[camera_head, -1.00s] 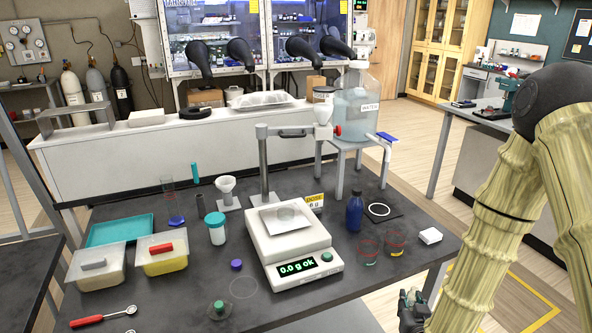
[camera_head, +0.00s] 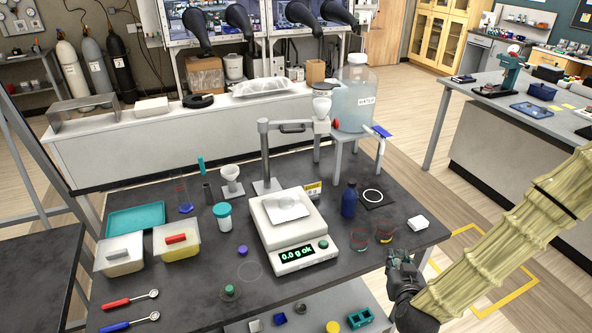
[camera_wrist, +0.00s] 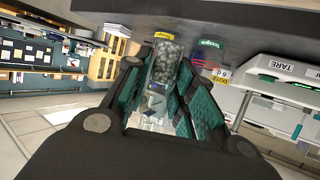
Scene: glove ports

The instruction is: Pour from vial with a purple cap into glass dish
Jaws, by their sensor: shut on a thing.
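A small purple cap (camera_head: 243,250) rests on the dark table left of the balance; no vial body shows below it. A faint clear round outline (camera_head: 249,271), which looks like the glass dish, lies flat just in front of it. My gripper (camera_head: 398,258) is beyond the table's right front edge, close to two clear glasses, one with red (camera_head: 361,239) and one with yellow (camera_head: 385,234). In the wrist view its green-padded fingers (camera_wrist: 160,100) are shut around a clear cylindrical vessel (camera_wrist: 163,72). No cap shows on this vessel, and its contents are unclear.
The balance (camera_head: 295,230) reads 0.0 g and carries a pale square sheet. A blue bottle (camera_head: 349,201), white-and-teal jar (camera_head: 223,217), two tubs and a green-topped item (camera_head: 229,291) stand around it. Two spoons lie at front left. The table's front middle is fairly clear.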

